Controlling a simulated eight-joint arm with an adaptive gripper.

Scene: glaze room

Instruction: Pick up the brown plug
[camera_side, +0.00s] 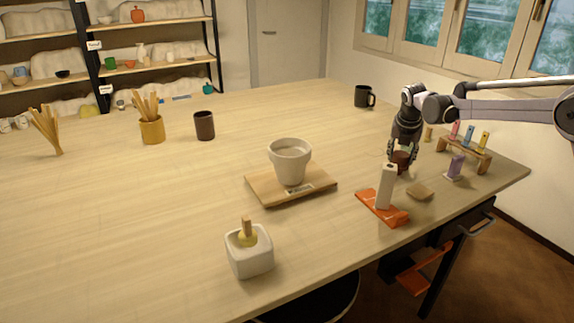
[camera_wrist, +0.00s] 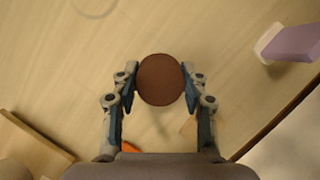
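The brown plug (camera_wrist: 161,80) shows as a round, dark brown top between my gripper's two fingertips in the wrist view. My gripper (camera_wrist: 161,72) has one finger on each side of it, and both fingertips appear to touch its sides. In the side view, my gripper (camera_side: 402,152) points down over the plug (camera_side: 401,161) near the right end of the table.
A tan block (camera_side: 420,192), a purple piece (camera_side: 456,166) and a small wooden rack (camera_side: 465,152) are to the right. A pot (camera_side: 290,163) stands on a board to the left. A black mug (camera_side: 363,96) is behind.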

